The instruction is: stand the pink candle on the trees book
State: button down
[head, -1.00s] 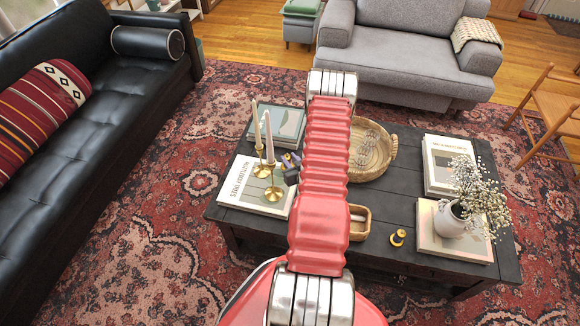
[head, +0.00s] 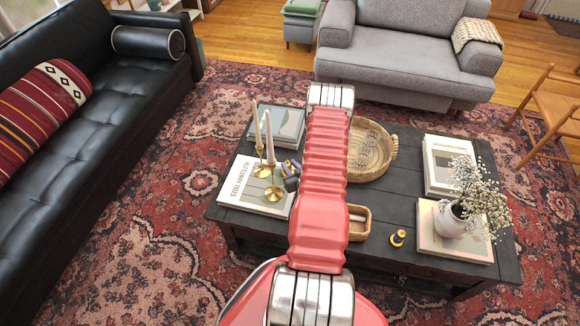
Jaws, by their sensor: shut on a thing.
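The pink candle (head: 269,138) is a pale pink taper in a brass holder with a round foot, upright at the front right of the trees book (head: 239,187). The foot appears over the book's cover; I cannot tell whether it rests on it. The book is white and lies flat on the dark table's left end. My gripper (head: 287,171) is at the right of the holder's stem, shut on the candle's holder. Its fingertips are small, and part of the gripper is hidden behind my red arm.
A beige taper (head: 257,127) in another brass holder stands close behind-left. A grey-green book (head: 288,122) lies behind. On the dark table (head: 380,220) are a round basket (head: 383,160), a small wooden tray (head: 361,236), a black-and-gold item (head: 398,238) and a flower vase (head: 449,220) on a book.

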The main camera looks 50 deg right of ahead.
jog(key=c, duration=1.4)
grip_release()
jog(key=shift+c, duration=0.2)
jog(key=v, duration=1.2)
jog(key=shift+s+d, duration=0.1)
